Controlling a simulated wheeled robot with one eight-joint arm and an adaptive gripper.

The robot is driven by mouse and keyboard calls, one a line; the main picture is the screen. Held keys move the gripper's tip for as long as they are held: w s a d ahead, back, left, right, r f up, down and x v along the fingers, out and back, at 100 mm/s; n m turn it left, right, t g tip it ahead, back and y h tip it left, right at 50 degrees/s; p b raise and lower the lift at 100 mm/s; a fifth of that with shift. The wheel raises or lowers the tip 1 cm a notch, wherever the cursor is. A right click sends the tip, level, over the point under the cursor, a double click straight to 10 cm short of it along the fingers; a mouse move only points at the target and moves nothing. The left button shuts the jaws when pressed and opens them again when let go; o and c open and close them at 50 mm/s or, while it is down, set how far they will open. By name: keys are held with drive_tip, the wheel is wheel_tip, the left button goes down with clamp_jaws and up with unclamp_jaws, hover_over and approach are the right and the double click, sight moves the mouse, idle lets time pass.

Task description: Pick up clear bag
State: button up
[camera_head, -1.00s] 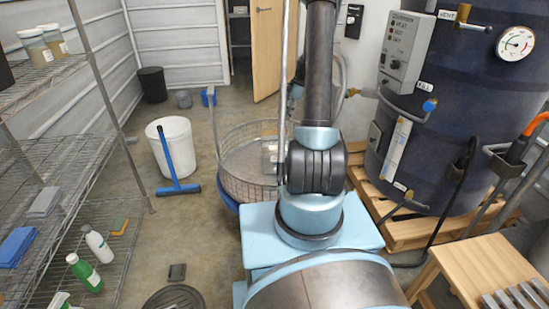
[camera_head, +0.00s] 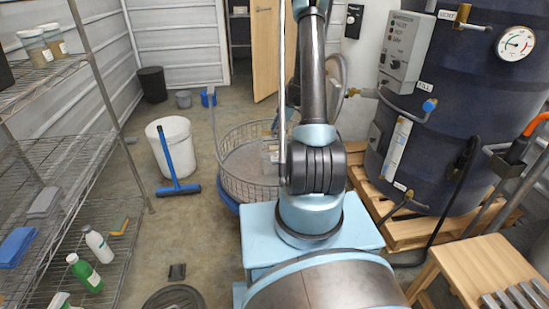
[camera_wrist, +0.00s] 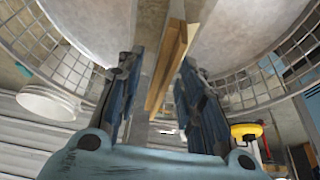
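A small pale, see-through item, apparently the clear bag (camera_head: 269,158), lies inside the round wire basket (camera_head: 236,187), at its right side and partly behind my arm. My gripper is mostly hidden behind my arm in the head view. In the wrist view my gripper (camera_wrist: 156,68) shows two dark blue fingers spread apart, with nothing held between them. The wire basket (camera_wrist: 58,60) curves along both sides of the fingers there, around pale surfaces. I cannot clearly make out the bag in the wrist view.
A white bucket (camera_head: 178,135) with a blue squeegee (camera_head: 170,155) stands left of the basket. Wire shelving (camera_head: 75,160) lines the left. A dark tank (camera_head: 440,110) on a wooden pallet (camera_head: 400,231) and a wooden bench (camera_head: 480,265) stand right. Floor between shelving and basket is mostly clear.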

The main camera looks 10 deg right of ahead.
sight(275, 142)
drive_tip(key=shift+x, duration=1.35)
drive_tip(key=shift+f, duration=0.25)
drive_tip(key=shift+c, duration=0.6)
